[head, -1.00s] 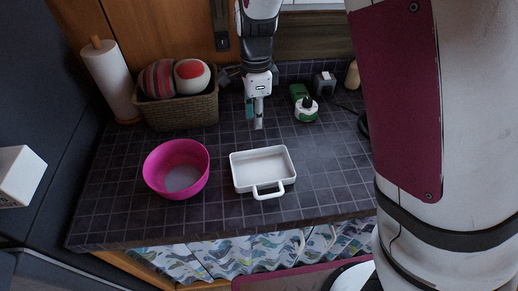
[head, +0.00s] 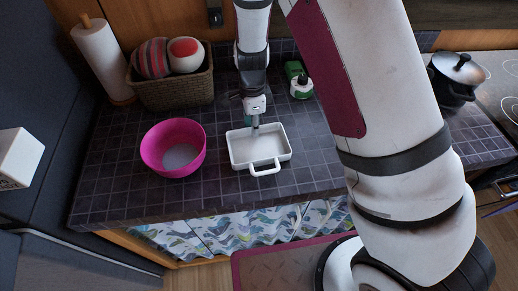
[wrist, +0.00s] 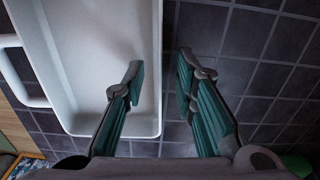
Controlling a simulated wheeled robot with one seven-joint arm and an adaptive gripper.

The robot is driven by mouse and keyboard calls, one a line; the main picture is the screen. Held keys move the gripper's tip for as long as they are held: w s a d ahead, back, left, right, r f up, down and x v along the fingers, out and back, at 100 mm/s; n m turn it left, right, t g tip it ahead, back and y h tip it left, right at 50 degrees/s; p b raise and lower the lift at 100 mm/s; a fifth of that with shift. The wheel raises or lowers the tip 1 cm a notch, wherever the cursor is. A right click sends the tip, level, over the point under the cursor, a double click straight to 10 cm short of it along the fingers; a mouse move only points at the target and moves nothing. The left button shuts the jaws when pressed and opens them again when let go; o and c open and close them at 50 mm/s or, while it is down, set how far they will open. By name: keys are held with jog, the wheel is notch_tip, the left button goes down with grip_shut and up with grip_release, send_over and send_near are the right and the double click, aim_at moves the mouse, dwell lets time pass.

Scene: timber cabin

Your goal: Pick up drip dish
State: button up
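The drip dish appears to be the white rectangular tray with a loop handle (head: 241,151), flat on the dark tiled counter. It also shows in the wrist view (wrist: 85,45), with its handle at the left. My gripper (head: 255,124) is at the dish's far side, pointing down. In the wrist view my gripper (wrist: 160,70) is open, its fingers apart on either side of the dish's wall. One finger is over the inside of the dish, the other over the tiles outside. Whether either finger touches the wall is unclear.
A pink bowl (head: 173,148) stands left of the dish. Behind are a wicker basket (head: 178,92) with round items, a paper towel roll (head: 101,60) and a green-and-white item (head: 298,80). A black pot (head: 455,75) stands at the right. Tiles in front of the dish are clear.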

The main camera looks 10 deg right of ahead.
jog(key=shift+f, duration=0.55)
grip_shut()
